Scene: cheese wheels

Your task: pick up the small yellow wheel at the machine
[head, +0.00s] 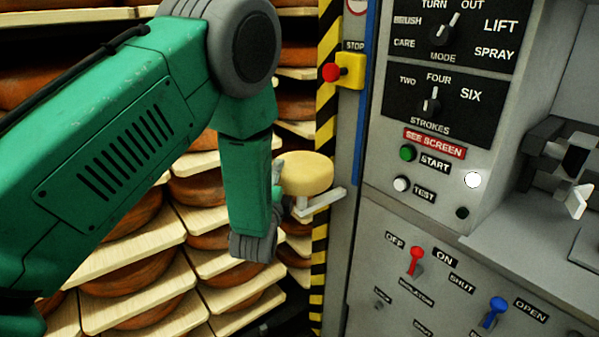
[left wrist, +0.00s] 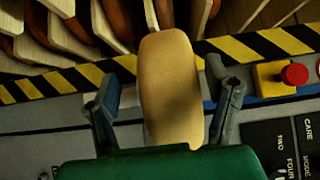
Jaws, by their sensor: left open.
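The small yellow wheel (head: 307,173) lies flat on a pale bracket (head: 322,203) at the machine's left edge in the head view. My left gripper (head: 282,183) is at the wheel's left side, partly hidden behind my green arm. In the left wrist view, the wheel (left wrist: 170,88) stands between the two spread fingers of the left gripper (left wrist: 166,86). A gap shows on each side, wider on the left. The wheel's near end reaches close to the green palm. My right gripper is not seen.
The grey machine panel (head: 400,215) with knobs, buttons and levers stands right of the wheel. A red stop button (head: 332,72) and a striped post (head: 319,270) are close by. Shelves of large brown cheese wheels (head: 140,255) fill the left and back.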

